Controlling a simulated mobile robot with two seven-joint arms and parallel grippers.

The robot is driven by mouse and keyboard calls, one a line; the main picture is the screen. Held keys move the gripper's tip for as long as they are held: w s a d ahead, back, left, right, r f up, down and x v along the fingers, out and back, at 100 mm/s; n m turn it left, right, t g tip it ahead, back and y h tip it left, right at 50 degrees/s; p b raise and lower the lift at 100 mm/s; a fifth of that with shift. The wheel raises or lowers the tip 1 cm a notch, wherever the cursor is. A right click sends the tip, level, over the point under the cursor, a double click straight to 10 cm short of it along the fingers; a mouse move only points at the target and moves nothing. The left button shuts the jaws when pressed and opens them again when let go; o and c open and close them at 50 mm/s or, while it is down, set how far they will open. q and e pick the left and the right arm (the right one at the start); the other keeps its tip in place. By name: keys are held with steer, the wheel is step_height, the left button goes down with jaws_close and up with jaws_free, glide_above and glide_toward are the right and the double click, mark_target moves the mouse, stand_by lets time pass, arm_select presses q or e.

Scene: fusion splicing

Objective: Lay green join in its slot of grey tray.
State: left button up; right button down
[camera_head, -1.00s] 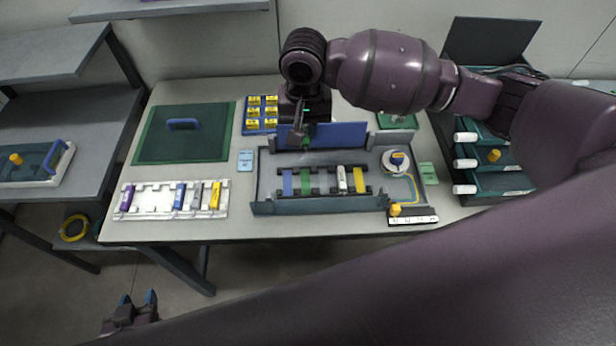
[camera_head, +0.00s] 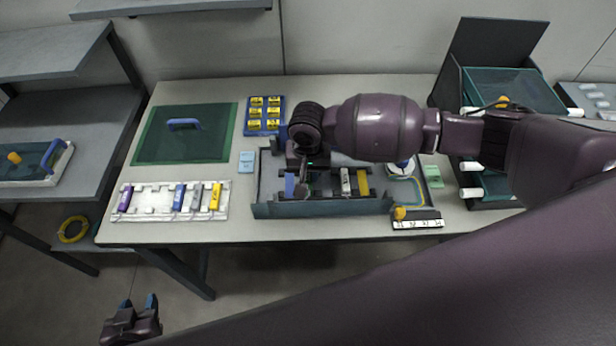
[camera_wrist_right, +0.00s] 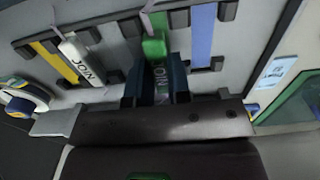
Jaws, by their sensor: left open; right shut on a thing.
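The grey tray (camera_head: 320,208) lies in the middle of the table, with coloured slots in a row. My right gripper (camera_head: 303,188) points down into it and hides the green slot from the head. In the right wrist view the right gripper (camera_wrist_right: 157,92) is shut on the green join (camera_wrist_right: 154,48), whose label faces the camera. The join is in line with its slot, between the blue strip (camera_wrist_right: 202,35) and the white join (camera_wrist_right: 80,58). I cannot tell whether it touches the slot floor. My left gripper (camera_head: 138,303) is open and empty, low at the left, away from the table.
A white rack (camera_head: 150,212) with purple, blue, grey and yellow pieces stands left of the tray. A yellow strip (camera_head: 363,183) lies right of the white join. A blue box of yellow-labelled pieces (camera_head: 263,115) and a green lidded mat (camera_head: 185,145) stand behind.

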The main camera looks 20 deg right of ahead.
mark_target(308, 175)
step_height(308, 175, down, 2)
steer(key=shift+f, duration=0.1)
steer(key=c, duration=1.1)
jaws_free()
steer(key=shift+f, duration=0.1)
steer(key=shift+r, duration=0.3)
step_height(308, 175, up, 11)
steer(key=shift+f+p, duration=0.15)
steer(key=shift+p, duration=0.55)
steer(key=shift+r, duration=0.5)
